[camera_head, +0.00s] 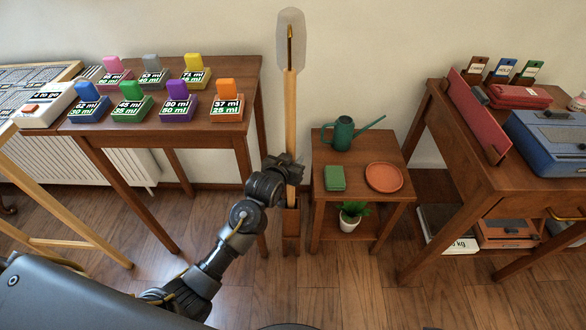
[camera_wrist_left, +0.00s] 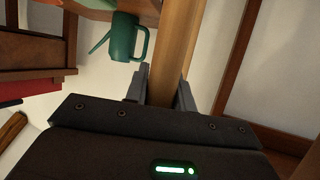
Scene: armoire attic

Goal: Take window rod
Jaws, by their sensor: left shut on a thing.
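The window rod (camera_head: 290,100) is a long upright wooden pole with a brass hook at its top, in front of a pale plate on the wall. Its lower end goes into a brown wooden stand (camera_head: 291,225) on the floor. My left gripper (camera_head: 291,168) is shut on the rod, a little above the stand. In the left wrist view the rod (camera_wrist_left: 178,45) runs between the two fingers (camera_wrist_left: 160,92). My right gripper is in neither view.
A table (camera_head: 160,128) with several coloured labelled blocks stands left of the rod. A small table (camera_head: 330,208) with a green watering can (camera_head: 343,134) and orange saucer (camera_head: 384,177) stands close on the right. A larger desk (camera_head: 440,120) is farther right. Open floor (camera_head: 340,290) lies in front.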

